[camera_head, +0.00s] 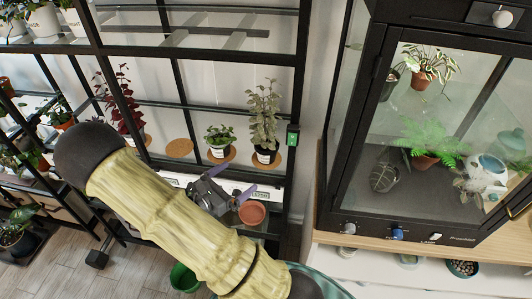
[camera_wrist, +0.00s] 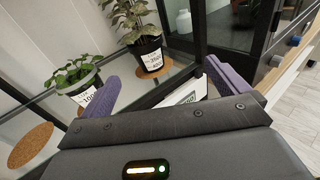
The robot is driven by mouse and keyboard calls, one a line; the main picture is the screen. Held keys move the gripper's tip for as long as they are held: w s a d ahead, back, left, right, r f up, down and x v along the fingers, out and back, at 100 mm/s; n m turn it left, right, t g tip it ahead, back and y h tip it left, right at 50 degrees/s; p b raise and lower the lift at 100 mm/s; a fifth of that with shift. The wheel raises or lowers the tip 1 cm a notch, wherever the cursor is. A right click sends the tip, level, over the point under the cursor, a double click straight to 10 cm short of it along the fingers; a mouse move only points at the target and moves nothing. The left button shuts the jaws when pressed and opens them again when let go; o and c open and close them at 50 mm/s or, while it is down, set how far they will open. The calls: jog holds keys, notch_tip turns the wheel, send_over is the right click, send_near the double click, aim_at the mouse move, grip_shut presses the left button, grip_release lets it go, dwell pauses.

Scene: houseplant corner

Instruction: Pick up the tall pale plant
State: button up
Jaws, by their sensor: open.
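The tall pale plant (camera_head: 264,112) stands upright in a black pot with a white label, on a cork mat at the right end of the rack's shelf. In the wrist view the plant (camera_wrist: 148,50) shows its pot and lower leaves, with its top cut off. My gripper (camera_head: 234,180) is open and empty, in front of the shelf's edge and to the lower left of the plant. In the wrist view its purple fingers are spread wide apart, and the pot appears beyond them, between their tips and untouched.
A short green plant (camera_head: 220,138) in a white-labelled pot stands close left of the pale plant. A red-leaved plant (camera_head: 127,100) stands further left, with an empty cork mat (camera_head: 179,148) between. A terracotta pot (camera_head: 252,213) sits below. A glass cabinet (camera_head: 430,130) stands at the right.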

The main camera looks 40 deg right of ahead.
jog(key=shift+w+a+n+t+h, duration=0.2)
jog(key=shift+w+n+t+h, duration=0.1)
jog(key=shift+w+n+t, duration=0.65)
jog(key=shift+s, duration=0.1)
jog(key=p, duration=0.3)
send_near(273, 137)
jog(key=shift+d, duration=0.45)
jog(key=shift+d+r, duration=0.1)
jog(key=shift+d, duration=0.35)
jog(key=p+x, duration=0.2)
jog(key=x, duration=0.2)
jog(key=shift+d, duration=0.15)
